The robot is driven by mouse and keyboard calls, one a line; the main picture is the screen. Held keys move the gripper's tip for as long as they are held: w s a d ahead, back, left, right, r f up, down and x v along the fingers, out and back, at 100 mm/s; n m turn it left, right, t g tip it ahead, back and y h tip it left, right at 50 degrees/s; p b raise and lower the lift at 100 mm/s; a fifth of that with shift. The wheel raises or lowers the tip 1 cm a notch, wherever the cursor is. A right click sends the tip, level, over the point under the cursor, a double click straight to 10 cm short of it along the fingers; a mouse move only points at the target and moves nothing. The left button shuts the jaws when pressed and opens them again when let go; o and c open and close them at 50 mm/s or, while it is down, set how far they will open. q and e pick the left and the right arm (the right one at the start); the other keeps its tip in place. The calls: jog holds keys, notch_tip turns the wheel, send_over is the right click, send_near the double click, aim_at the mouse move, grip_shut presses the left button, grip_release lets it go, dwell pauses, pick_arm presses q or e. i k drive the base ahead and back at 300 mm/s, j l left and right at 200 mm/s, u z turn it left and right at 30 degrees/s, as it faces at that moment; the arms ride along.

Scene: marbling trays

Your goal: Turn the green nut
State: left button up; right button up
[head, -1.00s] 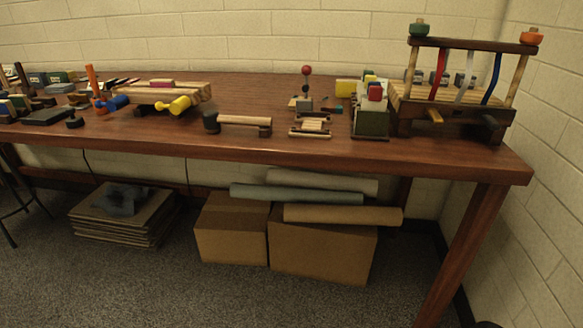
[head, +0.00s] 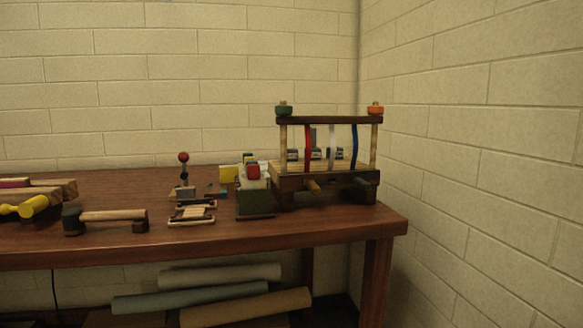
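The green nut (head: 284,110) sits on the left top end of a wooden frame (head: 327,120) at the right part of the workbench. An orange nut (head: 375,109) sits on the frame's right top end. Red, white and blue strips hang between the top bar and the base. Neither of my grippers shows in the head view.
The wooden bench (head: 200,238) ends at a right corner near the block wall. Rolls (head: 220,277) lie under the bench.

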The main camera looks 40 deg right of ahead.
aim_at(279, 111)
jog(key=z, duration=0.75)
